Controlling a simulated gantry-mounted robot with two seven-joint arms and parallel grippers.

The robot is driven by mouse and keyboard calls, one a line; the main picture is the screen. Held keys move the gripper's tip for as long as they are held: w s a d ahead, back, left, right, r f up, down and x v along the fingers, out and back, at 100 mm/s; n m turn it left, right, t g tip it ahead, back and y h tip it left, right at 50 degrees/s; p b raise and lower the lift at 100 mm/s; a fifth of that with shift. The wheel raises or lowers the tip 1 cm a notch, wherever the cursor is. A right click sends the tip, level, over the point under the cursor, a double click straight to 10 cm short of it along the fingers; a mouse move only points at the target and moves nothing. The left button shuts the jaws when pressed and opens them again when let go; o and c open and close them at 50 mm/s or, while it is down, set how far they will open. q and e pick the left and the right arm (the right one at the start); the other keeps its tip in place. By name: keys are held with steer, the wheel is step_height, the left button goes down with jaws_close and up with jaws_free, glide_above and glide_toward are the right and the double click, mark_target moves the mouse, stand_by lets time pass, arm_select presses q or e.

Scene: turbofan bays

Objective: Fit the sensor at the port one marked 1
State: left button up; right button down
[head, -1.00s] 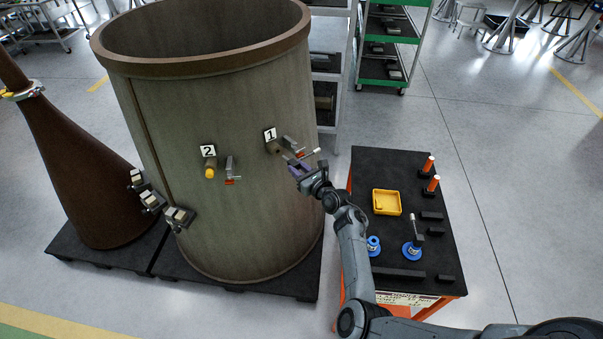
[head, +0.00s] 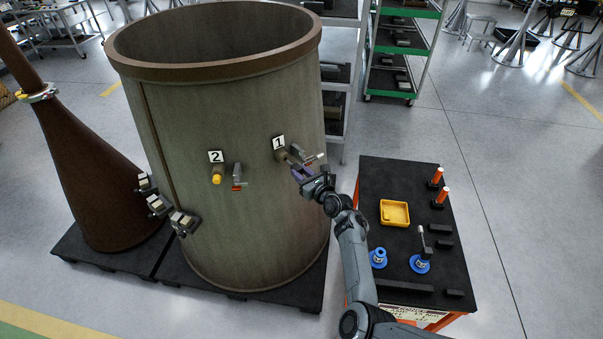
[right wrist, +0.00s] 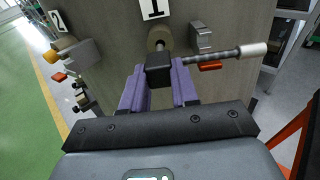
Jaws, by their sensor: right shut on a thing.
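My right gripper (head: 304,174), with purple fingers, is at the port marked 1 on the large drum-like casing. In the right wrist view its fingers (right wrist: 158,92) are shut on the sensor (right wrist: 158,69), a black block with a dark rod ending in a white tip out to the right. The block lines up with the round port boss (right wrist: 159,38) below the label 1 (right wrist: 153,8). I cannot tell whether its stem is inside the port or just in front. The label 1 (head: 279,142) also shows in the head view. My left gripper is not in view.
A grey bracket with a red lever (right wrist: 210,65) sits right beside port 1, close to the rod. Port 2 (head: 217,178) has a yellow cap. A black-topped cart (head: 395,180) at right holds a yellow tray (head: 394,213) and blue-based stands (head: 420,264).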

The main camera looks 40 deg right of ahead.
mark_target(293, 165)
steer(key=shift+r+p, duration=0.1)
steer(key=shift+p, duration=0.2)
stand_by(0.6)
steer(key=shift+w, duration=0.1)
stand_by(0.5)
steer(key=shift+w+b, duration=0.55)
steer(key=shift+b, duration=0.05)
steer(key=shift+w+d+f+b, duration=0.1)
steer(key=shift+w+f+b, duration=0.1)
steer(key=shift+w+b, duration=0.3)
stand_by(0.4)
steer(key=shift+w+b, duration=0.45)
steer(key=shift+w, duration=0.05)
steer(key=shift+w+f+b, duration=0.15)
steer(key=shift+w+b, duration=0.45)
steer(key=shift+w, duration=0.05)
stand_by(0.4)
steer(key=shift+w+d+b, duration=0.1)
steer(key=shift+w+b, duration=0.3)
steer(key=shift+b, duration=0.05)
steer(key=c, duration=0.8)
jaws_free()
